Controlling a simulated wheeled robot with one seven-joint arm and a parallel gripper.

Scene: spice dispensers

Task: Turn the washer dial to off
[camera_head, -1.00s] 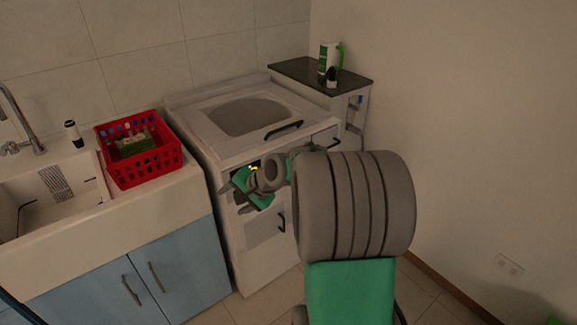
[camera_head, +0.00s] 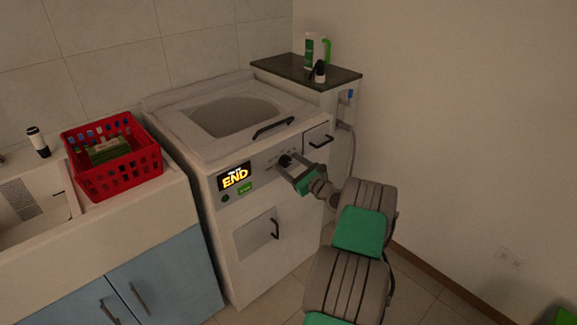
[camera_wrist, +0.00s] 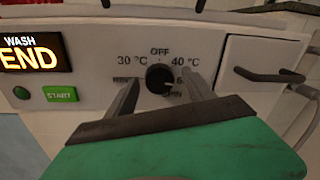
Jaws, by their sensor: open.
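The washer (camera_head: 252,215) stands at the middle of the head view, with a lit display (camera_head: 236,177) that reads "WASH END" in the wrist view. The black round dial (camera_wrist: 159,77) is on its front panel, below the OFF label and between 30 °C and 40 °C; it also shows in the head view (camera_head: 285,160). A pale mark on the dial seems to point to the lower right, but I cannot be sure. My gripper (camera_wrist: 160,85) is open, with one finger on each side of the dial. I cannot tell whether the fingers touch it.
A green START button (camera_wrist: 61,95) and a round green button (camera_wrist: 21,93) are left of the dial. A drawer with a dark handle (camera_wrist: 268,75) is to its right. A red basket (camera_head: 115,160) stands on the sink counter. A dark-topped side table (camera_head: 305,71) holds bottles behind the washer.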

